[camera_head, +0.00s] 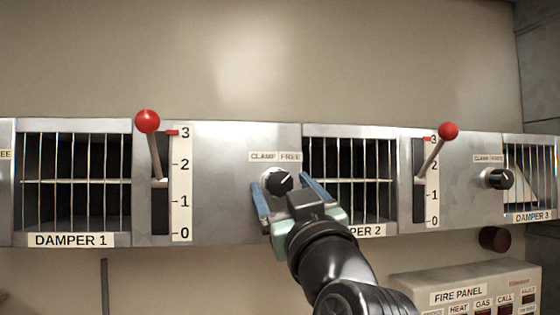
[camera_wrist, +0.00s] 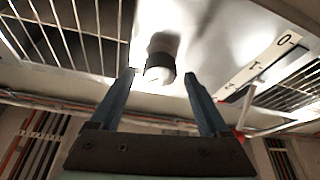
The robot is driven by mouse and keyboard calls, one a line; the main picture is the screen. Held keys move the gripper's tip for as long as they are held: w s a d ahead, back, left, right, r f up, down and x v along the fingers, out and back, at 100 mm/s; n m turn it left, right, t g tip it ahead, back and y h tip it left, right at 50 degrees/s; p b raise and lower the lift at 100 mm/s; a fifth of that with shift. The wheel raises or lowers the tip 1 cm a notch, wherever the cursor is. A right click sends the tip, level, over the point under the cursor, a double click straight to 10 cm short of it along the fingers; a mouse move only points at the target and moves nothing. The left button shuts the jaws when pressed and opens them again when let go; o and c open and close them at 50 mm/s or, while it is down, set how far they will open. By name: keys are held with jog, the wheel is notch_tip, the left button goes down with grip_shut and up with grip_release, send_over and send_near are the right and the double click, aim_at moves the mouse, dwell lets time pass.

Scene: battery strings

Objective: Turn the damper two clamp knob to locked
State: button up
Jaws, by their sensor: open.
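A dark round clamp knob (camera_head: 279,182) with a white pointer line sits on the grey panel between the damper 1 and damper 2 grilles. A label reading CLAMP FREE (camera_head: 276,157) is above it. The pointer seems to slant up and right. A second clamp knob (camera_head: 498,179) is at the right, beside damper 3. My gripper (camera_head: 283,186) is open at the first knob, a finger on either side in the picture. In the wrist view the knob (camera_wrist: 160,62) shows between and beyond the fingertips. I cannot tell whether they touch it.
Red-ball levers stand by two scales: the left lever (camera_head: 147,122) and the right lever (camera_head: 447,131). The damper 1 grille (camera_head: 75,182) and damper 2 grille (camera_head: 365,182) flank the first knob's panel. A fire panel (camera_head: 465,278) is below right. The wall above is clear.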

jog(key=shift+p+x, duration=0.4)
jog(key=shift+x, duration=0.65)
grip_shut()
